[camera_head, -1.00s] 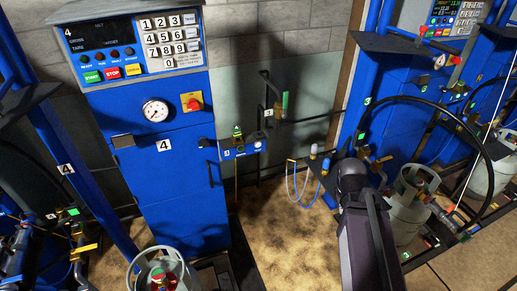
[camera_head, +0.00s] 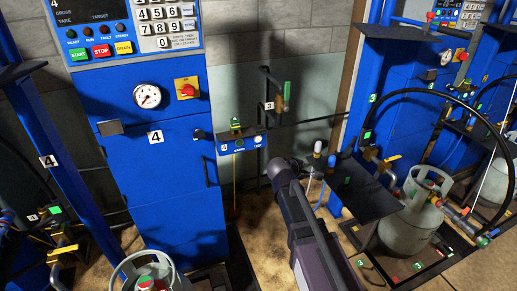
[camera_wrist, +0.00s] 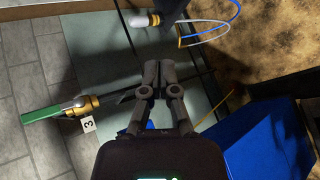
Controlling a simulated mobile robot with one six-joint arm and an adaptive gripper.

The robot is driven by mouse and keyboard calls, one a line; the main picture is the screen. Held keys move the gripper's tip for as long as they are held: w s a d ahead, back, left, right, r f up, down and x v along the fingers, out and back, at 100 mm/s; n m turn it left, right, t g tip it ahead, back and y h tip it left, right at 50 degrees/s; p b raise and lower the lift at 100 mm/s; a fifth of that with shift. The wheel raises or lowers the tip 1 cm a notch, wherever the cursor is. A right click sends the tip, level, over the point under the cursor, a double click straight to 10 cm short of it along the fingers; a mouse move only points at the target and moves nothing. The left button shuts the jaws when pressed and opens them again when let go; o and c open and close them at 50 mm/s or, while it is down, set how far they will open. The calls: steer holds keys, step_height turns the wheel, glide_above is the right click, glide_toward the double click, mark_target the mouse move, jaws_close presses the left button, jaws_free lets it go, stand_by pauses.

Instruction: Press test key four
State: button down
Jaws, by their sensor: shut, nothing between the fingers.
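The small blue box marked 4 (camera_head: 229,148) sits on the right side of the blue station 4 cabinet. It carries a white round test key (camera_head: 258,141) at its right end and a green part on top. My arm reaches in from the lower right in the head view, its end a little right of and below the box. The fingers are hard to make out there. In the wrist view my gripper (camera_wrist: 158,75) is shut and empty. I cannot make out the test key in the wrist view.
A valve with a green handle (camera_wrist: 43,115) is left of my gripper in the wrist view; it also shows above the box in the head view (camera_head: 287,92). A grey gas cylinder (camera_head: 412,220) stands right. A dark shelf (camera_head: 362,180) is right of my arm.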

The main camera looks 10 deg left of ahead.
mark_target(262, 139)
steer(key=w+a+n+t+y+b, duration=0.2)
steer(key=a+n, duration=0.5)
steer(key=a, duration=0.6)
steer(key=shift+w+f+t+b, duration=0.15)
steer(key=shift+w+t+b, duration=0.5)
steer(key=shift+t+b, duration=0.6)
steer(key=shift+w+a, duration=0.15)
steer(key=shift+w, duration=0.05)
steer(key=shift+w+a, duration=0.75)
steer(key=shift+w, duration=0.45)
steer(key=shift+w+a, duration=0.7)
steer(key=shift+w, duration=0.5)
steer(key=shift+w+a, duration=0.75)
steer(key=shift+w, duration=0.45)
steer(key=shift+w+a, duration=0.4)
steer(key=shift+w, duration=0.25)
steer(key=shift+s, duration=0.15)
steer(key=shift+s+d, duration=0.4)
steer(key=shift+s, duration=0.15)
steer(key=shift+s+d, duration=0.45)
steer(key=shift+s, duration=0.25)
steer(key=shift+s+d, duration=0.4)
steer(key=shift+s, duration=0.3)
steer(key=shift+s+d, duration=0.45)
steer(key=shift+s, duration=0.25)
